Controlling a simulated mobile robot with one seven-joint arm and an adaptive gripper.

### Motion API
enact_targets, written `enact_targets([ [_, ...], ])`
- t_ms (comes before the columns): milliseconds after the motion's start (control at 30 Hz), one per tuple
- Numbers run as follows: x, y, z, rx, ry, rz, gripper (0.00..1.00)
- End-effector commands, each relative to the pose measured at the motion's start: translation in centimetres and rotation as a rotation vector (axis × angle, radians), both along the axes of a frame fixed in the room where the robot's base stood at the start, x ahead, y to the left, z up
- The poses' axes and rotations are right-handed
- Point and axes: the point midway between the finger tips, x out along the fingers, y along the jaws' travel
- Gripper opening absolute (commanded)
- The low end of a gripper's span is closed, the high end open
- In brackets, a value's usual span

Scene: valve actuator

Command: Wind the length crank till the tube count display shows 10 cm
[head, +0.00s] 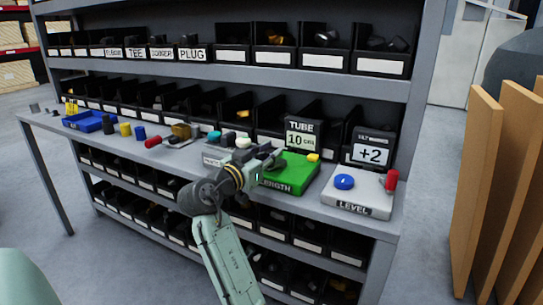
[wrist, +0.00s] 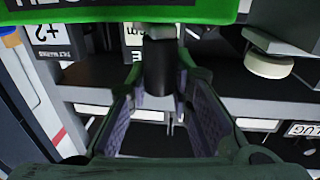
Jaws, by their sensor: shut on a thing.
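The tube count display (head: 303,137) stands behind the green length box and reads 10 cm. The green length box (head: 298,172) sits on the bench shelf; its front label is partly covered by my arm. It also shows upside down along the top of the wrist view (wrist: 130,12). My gripper (head: 266,163) is at the box's left side. In the wrist view its two fingers (wrist: 160,78) are shut on the dark crank handle (wrist: 156,62). In the head view the crank is mostly hidden behind my gripper.
Right of it is the white level box (head: 357,190) with a blue knob and red handle, below a +2 display (head: 370,153). Labelled bins fill the rack behind. Wooden boards (head: 500,190) stand at right.

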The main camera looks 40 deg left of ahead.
Motion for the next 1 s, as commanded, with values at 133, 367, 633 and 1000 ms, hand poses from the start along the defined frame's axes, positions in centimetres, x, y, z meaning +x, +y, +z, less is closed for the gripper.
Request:
enact_targets([
  [133, 0.06, 0.22, 0.00, -0.002, 0.000, -0.037, 0.00],
  [367, 0.14, 0.21, -0.05, -0.001, 0.002, -0.058, 0.00],
  [633, 0.18, 0.18, -0.05, -0.001, 0.002, -0.059, 0.00],
  [1000, 0.13, 0.20, -0.03, -0.001, 0.002, -0.058, 0.41],
])
